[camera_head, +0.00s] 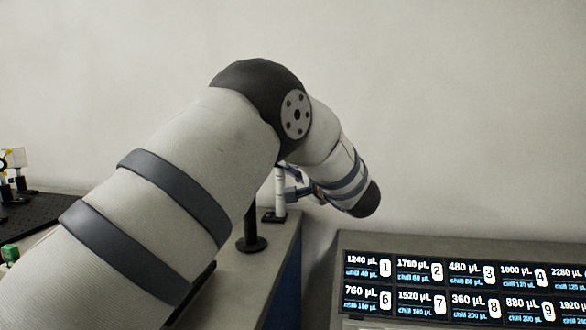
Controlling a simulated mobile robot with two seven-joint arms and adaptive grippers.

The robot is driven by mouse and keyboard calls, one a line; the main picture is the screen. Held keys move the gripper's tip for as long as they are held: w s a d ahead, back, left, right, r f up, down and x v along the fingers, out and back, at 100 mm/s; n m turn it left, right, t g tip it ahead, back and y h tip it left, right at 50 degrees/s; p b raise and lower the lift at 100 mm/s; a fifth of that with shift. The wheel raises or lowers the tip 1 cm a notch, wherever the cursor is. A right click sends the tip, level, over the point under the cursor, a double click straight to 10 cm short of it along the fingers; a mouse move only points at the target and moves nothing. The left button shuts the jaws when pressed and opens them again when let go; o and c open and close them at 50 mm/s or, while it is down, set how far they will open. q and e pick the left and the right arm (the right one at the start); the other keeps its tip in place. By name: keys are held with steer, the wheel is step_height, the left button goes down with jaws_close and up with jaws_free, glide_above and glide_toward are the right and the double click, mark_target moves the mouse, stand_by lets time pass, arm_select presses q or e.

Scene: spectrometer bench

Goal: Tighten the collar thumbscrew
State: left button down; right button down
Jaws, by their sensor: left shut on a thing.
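My left gripper (296,188) is small and far off, partly hidden behind my left arm. It is at the right side of a pale upright post (280,190) on a dark base, near the bench's right edge. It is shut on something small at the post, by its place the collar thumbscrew. The thumbscrew and collar are too small and too covered to make out. My right gripper is not in view.
A black post foot (251,243) stands nearer on the grey bench (272,262). A dark perforated board (38,212) with optics is at the left, with a green item (10,253) by it. A numbered display panel (455,287) stands at the lower right, across a gap.

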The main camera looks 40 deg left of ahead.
arm_select(q)
steer(key=c, duration=1.6)
jaws_free()
steer(key=shift+r, duration=0.1)
steer(key=v, duration=1.2)
